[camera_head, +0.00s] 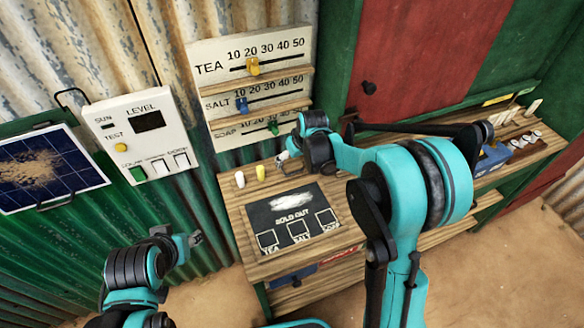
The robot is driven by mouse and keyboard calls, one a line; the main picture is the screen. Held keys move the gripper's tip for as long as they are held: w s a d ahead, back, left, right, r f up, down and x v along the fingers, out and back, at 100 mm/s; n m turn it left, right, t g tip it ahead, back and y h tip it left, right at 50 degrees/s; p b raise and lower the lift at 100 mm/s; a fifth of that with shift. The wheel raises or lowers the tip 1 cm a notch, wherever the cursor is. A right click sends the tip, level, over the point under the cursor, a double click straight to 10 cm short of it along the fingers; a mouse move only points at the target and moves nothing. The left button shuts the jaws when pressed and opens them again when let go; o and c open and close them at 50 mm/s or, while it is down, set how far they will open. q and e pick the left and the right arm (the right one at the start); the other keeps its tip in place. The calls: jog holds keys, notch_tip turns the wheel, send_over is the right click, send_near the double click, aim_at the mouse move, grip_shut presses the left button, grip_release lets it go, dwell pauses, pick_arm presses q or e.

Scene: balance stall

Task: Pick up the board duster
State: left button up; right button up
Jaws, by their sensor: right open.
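I cannot make out a board duster for certain; part of the counter is hidden behind my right arm. My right gripper (283,162) is open above the back of the wooden counter (238,215), just behind a slate board (268,217). The slate has a white smear, the words "SOLD OUT" and several outlined boxes. A white piece (239,179) and a yellow piece (260,172), like chalk, stand left of the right gripper. My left gripper (196,238) is left of the counter, away from it; its jaws are too small to read.
A slider board (220,60) marked TEA, SALT and SOAP hangs behind the counter. A level panel (120,148) and a solar panel (48,168) are at left. A blue item (490,160) and small pale pieces (523,140) sit at the right end.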

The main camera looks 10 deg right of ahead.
aim_at(292, 163)
jog(key=b+x, duration=0.1)
jog(key=x, duration=0.2)
jog(key=shift+a, duration=0.2)
jog(key=shift+w+f, duration=0.15)
jog(key=shift+f, duration=0.15)
pick_arm(q)
jog(key=shift+f, duration=0.75)
pick_arm(e)
jog(key=shift+r, duration=0.1)
jog(key=c, duration=1.3)
jog(key=shift+r, duration=0.1)
